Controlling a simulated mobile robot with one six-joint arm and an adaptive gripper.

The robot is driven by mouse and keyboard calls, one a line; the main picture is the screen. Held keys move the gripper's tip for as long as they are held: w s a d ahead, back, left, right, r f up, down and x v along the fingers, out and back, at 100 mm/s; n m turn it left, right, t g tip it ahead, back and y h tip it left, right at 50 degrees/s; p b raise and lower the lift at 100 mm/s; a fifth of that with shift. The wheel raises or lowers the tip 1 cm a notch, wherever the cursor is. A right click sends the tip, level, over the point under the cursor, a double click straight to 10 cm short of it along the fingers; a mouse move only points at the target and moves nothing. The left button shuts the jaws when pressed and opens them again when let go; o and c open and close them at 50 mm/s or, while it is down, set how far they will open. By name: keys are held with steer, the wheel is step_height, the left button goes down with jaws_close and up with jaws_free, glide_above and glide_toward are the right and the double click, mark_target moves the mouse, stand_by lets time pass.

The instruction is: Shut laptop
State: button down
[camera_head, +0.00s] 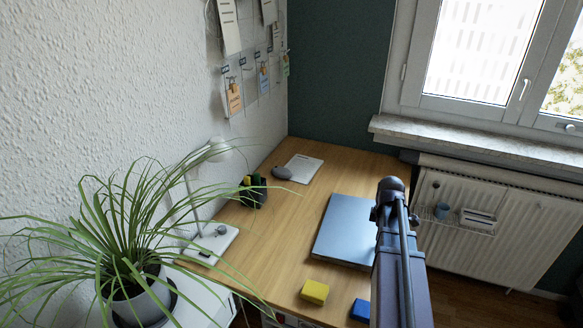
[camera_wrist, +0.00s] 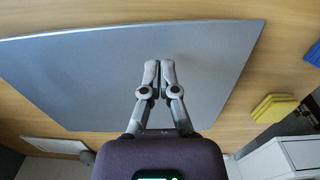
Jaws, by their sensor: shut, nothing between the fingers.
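The laptop (camera_head: 346,228) is a flat grey-blue slab on the right side of the wooden desk in the head view. Its lid looks down flat on its base; a small gap cannot be ruled out. In the wrist view the smooth grey lid (camera_wrist: 100,75) fills much of the picture. My gripper (camera_wrist: 159,70) is shut and empty, with both fingertips together in front of the lid. Whether they touch it I cannot tell. In the head view my arm covers the laptop's right side and my fingertips are hidden.
A yellow block (camera_head: 315,291) and a blue block (camera_head: 360,309) lie near the desk's front edge. A lamp (camera_head: 212,240), pen holder (camera_head: 254,191), grey mouse-like object (camera_head: 282,172) and white pad (camera_head: 303,168) stand farther left and back. A plant (camera_head: 130,255) spreads leaves at left.

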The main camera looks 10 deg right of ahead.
step_height(320, 180, up, 6)
steer(key=a+p, duration=0.1)
steer(key=p, duration=0.4)
steer(key=shift+w+a+r+p, duration=0.15)
steer(key=shift+w+p, duration=0.25)
steer(key=s+a+r+m+p, duration=0.1)
steer(key=a+m, duration=0.4)
steer(key=a, duration=0.7)
steer(key=s+a+r+m+p, duration=0.2)
steer(key=s+a+m, duration=0.2)
steer(key=a, duration=0.9)
steer(key=shift+s+a+r+m+p, duration=0.2)
steer(key=shift+a+r+m+p, duration=0.1)
steer(key=shift+m, duration=0.9)
